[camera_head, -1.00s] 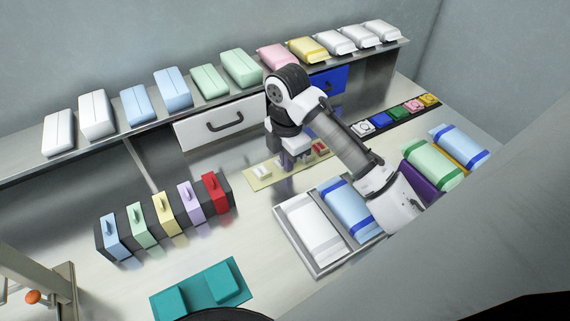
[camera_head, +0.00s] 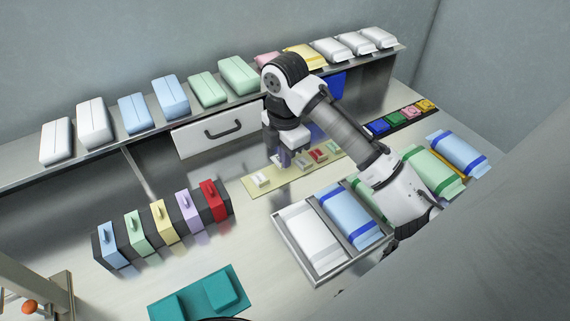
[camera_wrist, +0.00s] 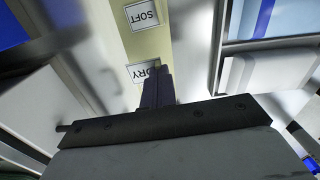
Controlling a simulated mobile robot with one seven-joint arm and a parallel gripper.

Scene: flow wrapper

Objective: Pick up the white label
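In the head view a pale yellow strip (camera_head: 283,181) lies on the bench with several small pieces on it. A white piece (camera_head: 260,179) is at its left end, and another whitish piece (camera_head: 303,164) is just right of my gripper (camera_head: 284,162). In the wrist view, white tags reading "SOFT" (camera_wrist: 142,14) and what looks like "DRY" (camera_wrist: 141,71) lie on the strip. My gripper (camera_wrist: 157,85) looks shut, its fingers side by side over the lower tag's edge. I see nothing between them.
The holder carries blue, green, pink and yellow pieces. A metal tray (camera_head: 312,279) with wrapped packs stands in front of the strip. Coloured-handled blocks (camera_head: 165,220) stand left, a teal mat (camera_head: 160,306) lies in front, and a shelf (camera_head: 25,172) of packs runs behind.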

